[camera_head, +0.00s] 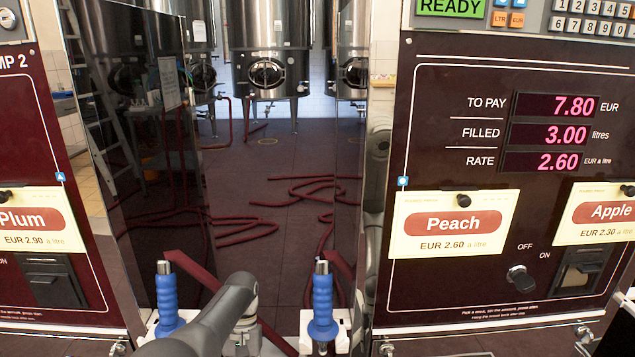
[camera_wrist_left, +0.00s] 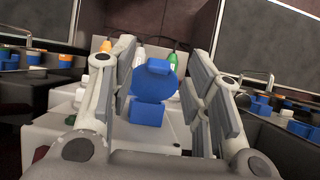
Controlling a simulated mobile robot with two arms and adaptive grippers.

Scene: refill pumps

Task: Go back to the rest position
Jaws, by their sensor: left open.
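My left gripper (camera_wrist_left: 160,62) shows in the left wrist view with its two grey fingers spread wide apart. A blue object (camera_wrist_left: 153,85) shows between the fingers; I cannot tell how far beyond them it is, and no finger appears closed on it. In the head view, a dark grey link of my arm rises from the bottom middle, and I cannot make out the fingers there. My right gripper is not in either view.
Two blue-handled nozzles, left (camera_head: 167,302) and right (camera_head: 322,305), stand upright in white holders. The pump panel (camera_head: 460,130) reads 7.80 EUR. Red hoses (camera_head: 240,228) lie on the floor between pumps.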

